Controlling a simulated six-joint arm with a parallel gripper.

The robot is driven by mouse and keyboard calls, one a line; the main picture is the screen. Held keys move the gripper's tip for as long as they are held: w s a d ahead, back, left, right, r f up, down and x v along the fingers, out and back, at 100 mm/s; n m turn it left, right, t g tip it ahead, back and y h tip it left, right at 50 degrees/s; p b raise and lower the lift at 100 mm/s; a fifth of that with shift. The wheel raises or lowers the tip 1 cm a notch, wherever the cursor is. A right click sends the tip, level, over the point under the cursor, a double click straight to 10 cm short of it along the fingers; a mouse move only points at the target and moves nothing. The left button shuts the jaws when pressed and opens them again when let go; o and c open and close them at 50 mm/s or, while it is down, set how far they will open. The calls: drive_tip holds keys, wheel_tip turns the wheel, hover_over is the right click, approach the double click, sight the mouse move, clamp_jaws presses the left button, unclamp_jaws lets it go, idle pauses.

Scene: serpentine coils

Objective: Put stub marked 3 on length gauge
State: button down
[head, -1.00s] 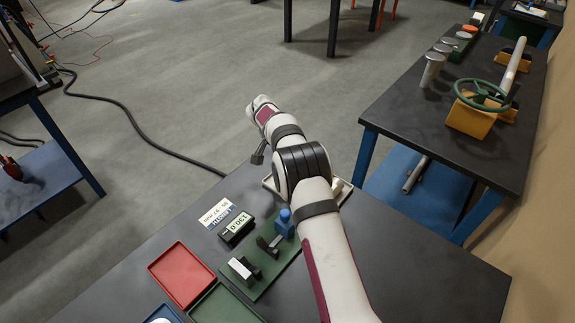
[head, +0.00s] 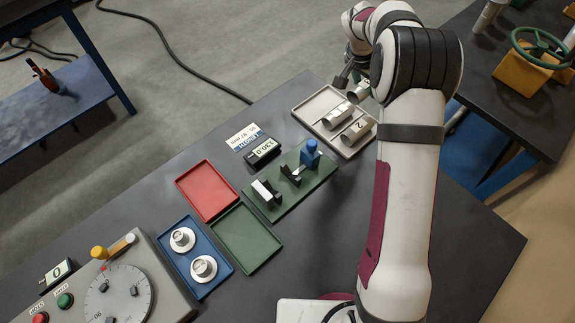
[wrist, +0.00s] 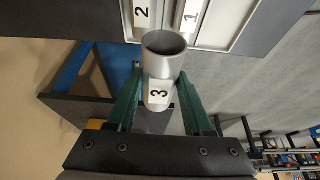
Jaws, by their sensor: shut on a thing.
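The grey cylindrical stub marked 3 (wrist: 159,88) is between the green fingers of my gripper (wrist: 158,104) in the wrist view. In the head view my gripper (head: 350,78) is shut on stub 3 (head: 359,91), raised near the far edge of the pale tray (head: 306,121). The length gauge has a green base (head: 318,178) with a blue block (head: 310,153), a dark cradle (head: 291,175) and a pale-faced block (head: 264,193). Its cradle is empty, and its display (head: 264,150) reads 130.0. My gripper is well apart from the gauge.
Stub 1 (head: 337,116) and stub 2 (head: 355,131) lie in the pale tray. A red tray (head: 207,190) and a green tray (head: 246,239) are empty. A blue tray (head: 207,284) holds two round pieces. A dial panel (head: 85,270) stands at lower left.

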drive_tip(key=s+a, duration=0.8)
drive_tip(key=a, duration=0.4)
drive_tip(key=shift+s+a+f, duration=0.75)
drive_tip(key=shift+s+a, duration=0.55)
drive_tip(key=shift+s, duration=0.9)
drive_tip(key=shift+s+a+f, duration=0.7)
drive_tip(key=shift+s+a, duration=0.55)
drive_tip(key=shift+s, duration=0.95)
drive_tip(key=shift+s+a+f, duration=0.75)
drive_tip(key=shift+s+a, duration=0.55)
drive_tip(key=shift+s, duration=0.9)
drive_tip(key=shift+f, duration=0.1)
drive_tip(key=shift+f, duration=1.35)
drive_tip(key=shift+f, duration=0.65)
